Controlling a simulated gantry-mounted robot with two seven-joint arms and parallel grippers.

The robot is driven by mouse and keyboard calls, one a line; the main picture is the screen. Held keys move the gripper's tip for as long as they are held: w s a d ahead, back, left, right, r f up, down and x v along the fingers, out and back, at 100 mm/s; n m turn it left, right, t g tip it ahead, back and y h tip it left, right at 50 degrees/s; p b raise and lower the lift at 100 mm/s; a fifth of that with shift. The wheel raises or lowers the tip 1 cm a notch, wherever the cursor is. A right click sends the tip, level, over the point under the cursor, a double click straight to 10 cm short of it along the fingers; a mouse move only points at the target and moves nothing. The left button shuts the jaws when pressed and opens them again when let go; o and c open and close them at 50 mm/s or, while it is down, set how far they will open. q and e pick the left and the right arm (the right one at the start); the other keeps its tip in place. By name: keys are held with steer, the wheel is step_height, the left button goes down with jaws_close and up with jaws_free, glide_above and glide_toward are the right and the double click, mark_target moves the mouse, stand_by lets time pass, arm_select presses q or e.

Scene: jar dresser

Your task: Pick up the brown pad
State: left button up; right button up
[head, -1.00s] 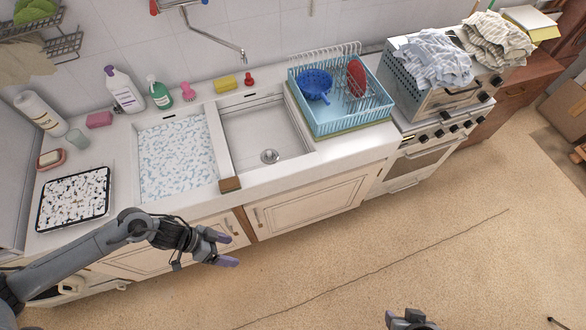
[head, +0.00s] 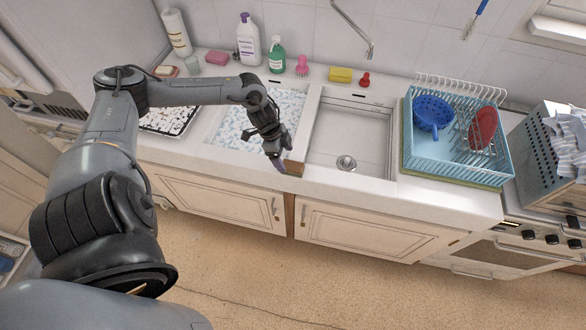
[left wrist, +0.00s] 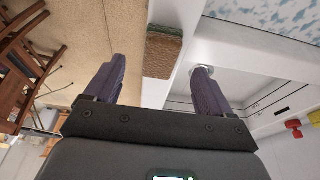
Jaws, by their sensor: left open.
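The brown pad (head: 294,168) lies at the front end of the divider between the two sink basins, at the counter's front edge. In the head view my left gripper (head: 276,163) is right beside it and partly covers it. In the left wrist view the pad (left wrist: 164,52) shows as a small brown block with a greenish side. It lies ahead of the gap between the open, empty fingers of my left gripper (left wrist: 159,68). I cannot tell that either finger touches it. My right gripper is not in view.
The left basin (head: 252,122) holds foamy water; the right basin (head: 348,140) is empty. A blue dish rack (head: 430,155) stands to the right. Bottles, a yellow sponge (head: 340,75) and a red stopper (head: 365,80) line the back.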

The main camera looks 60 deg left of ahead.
mark_target(291, 165)
arm_select(q)
steer(key=shift+w+d+x, duration=0.15)
steer(key=shift+w+x, duration=0.05)
steer(key=shift+x, duration=1.1)
steer(key=shift+w+d+x, duration=0.1)
steer(key=shift+w+x, duration=0.1)
steer(key=shift+x, duration=1.1)
steer(key=shift+f, duration=0.25)
steer(key=shift+c, duration=0.5)
steer(key=c, duration=0.9)
